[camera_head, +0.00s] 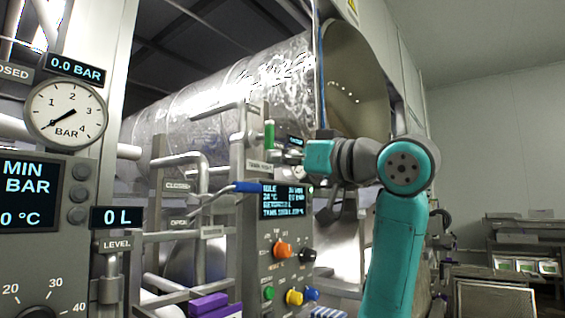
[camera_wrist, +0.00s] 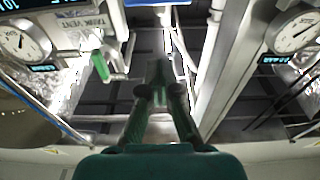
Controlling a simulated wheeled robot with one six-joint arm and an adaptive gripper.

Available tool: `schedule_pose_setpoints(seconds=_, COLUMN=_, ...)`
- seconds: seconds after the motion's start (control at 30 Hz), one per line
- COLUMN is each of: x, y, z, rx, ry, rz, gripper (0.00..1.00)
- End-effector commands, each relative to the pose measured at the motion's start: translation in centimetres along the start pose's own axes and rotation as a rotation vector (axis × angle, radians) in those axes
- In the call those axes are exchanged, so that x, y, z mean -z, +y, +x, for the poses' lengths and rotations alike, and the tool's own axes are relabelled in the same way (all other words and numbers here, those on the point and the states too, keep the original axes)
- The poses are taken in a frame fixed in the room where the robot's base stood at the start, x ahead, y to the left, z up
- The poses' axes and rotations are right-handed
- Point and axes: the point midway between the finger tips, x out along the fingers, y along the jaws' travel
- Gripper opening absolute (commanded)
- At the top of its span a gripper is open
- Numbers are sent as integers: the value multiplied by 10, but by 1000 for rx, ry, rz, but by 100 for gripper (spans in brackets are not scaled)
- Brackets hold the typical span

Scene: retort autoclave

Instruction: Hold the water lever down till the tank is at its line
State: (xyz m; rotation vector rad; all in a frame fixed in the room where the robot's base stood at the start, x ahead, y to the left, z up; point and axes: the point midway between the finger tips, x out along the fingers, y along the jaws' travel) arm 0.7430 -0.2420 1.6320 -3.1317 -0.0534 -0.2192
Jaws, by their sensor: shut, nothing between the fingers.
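A lever with a blue grip (camera_head: 247,187) sticks out left of the control panel, close to level, between small plates that seem to read closed and open. Whether it is the water lever I cannot tell. A green handle (camera_head: 269,135) stands upright above a tank vent label; it also shows in the wrist view (camera_wrist: 100,66). The level display (camera_head: 117,217) reads 0 L. No tank line is clear to me. My gripper's fingers (camera_wrist: 158,90) are together and empty in the wrist view, apart from the green handle. In the head view my wrist is right of the handle.
The control panel (camera_head: 282,245) has a lit screen and coloured knobs. A round pressure gauge (camera_head: 66,112) reads about 0 bar at left. The large metal vessel (camera_head: 220,95) lies behind pipes and rails. A purple block (camera_head: 208,304) is at the bottom edge.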

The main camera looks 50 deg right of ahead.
Motion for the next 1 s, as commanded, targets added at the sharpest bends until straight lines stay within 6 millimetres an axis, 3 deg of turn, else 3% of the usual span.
schedule_pose_setpoints(seconds=0.4, x=-1, y=-1, z=73, rx=3, ry=-2, rz=2, gripper=0)
schedule_pose_setpoints(seconds=0.7, x=-33, y=0, z=59, rx=0, ry=0, rz=0, gripper=0)
schedule_pose_setpoints(seconds=1.0, x=-38, y=0, z=57, rx=0, ry=0, rz=0, gripper=0)
